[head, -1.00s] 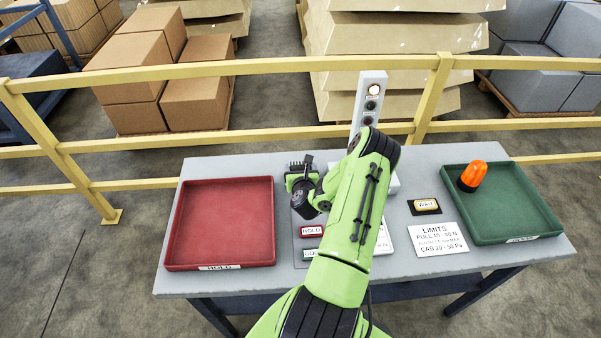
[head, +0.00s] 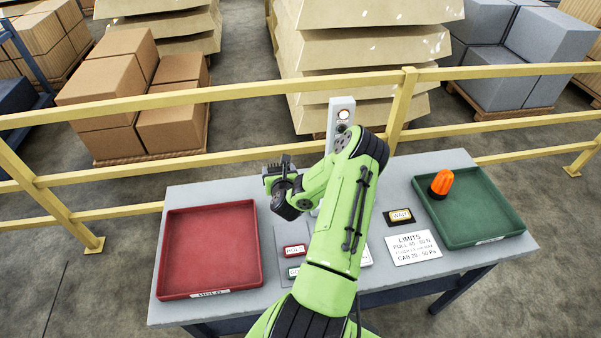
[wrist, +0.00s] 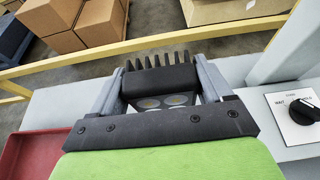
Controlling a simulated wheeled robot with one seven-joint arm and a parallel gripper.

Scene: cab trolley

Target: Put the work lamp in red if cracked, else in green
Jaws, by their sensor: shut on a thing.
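My gripper (wrist: 163,85) is shut on the work lamp (wrist: 160,78), a black finned block with several round lenses facing down toward the wrist camera. No crack can be made out at this size. In the head view my gripper (head: 283,172) holds the lamp (head: 271,176) raised near the table's back edge, between the two trays. The red tray (head: 212,292) is on the left and is empty. The green tray (head: 487,238) is on the right and holds an orange beacon (head: 441,183).
A white pillar (head: 341,112) with a lit lamp stands behind my arm. HOLD (head: 294,251) and WAIT (head: 400,217) buttons and a LIMITS card (head: 412,248) lie on the grey table. A black knob (wrist: 304,111) shows at right in the wrist view. A yellow rail (head: 230,92) runs behind.

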